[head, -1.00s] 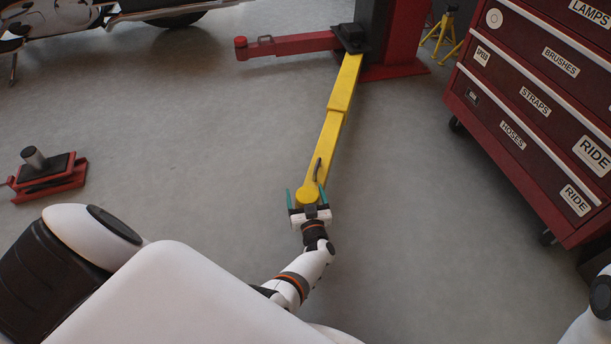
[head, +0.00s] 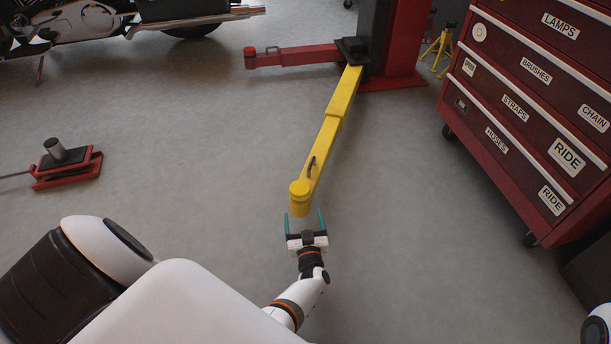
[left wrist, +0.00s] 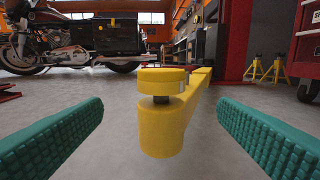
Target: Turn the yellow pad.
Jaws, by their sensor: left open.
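The yellow pad (head: 300,187) is a round disc at the near end of the yellow lift arm (head: 326,139). In the left wrist view the pad (left wrist: 162,80) sits on a short dark screw above the arm's round end (left wrist: 160,130), with a small gap between. My left gripper (head: 305,222) is open and empty, just in front of the pad and apart from it. Its green fingers (left wrist: 160,140) spread wide to both sides of the pad in the left wrist view. My right gripper does not show; only a bit of white arm is at the lower right.
A red lift arm (head: 305,54) and red post (head: 395,45) stand behind. A red tool chest (head: 530,115) is at the right. A red jack (head: 68,166) lies at the left, and a motorcycle (head: 110,22) stands at the back left. Grey floor around the pad is clear.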

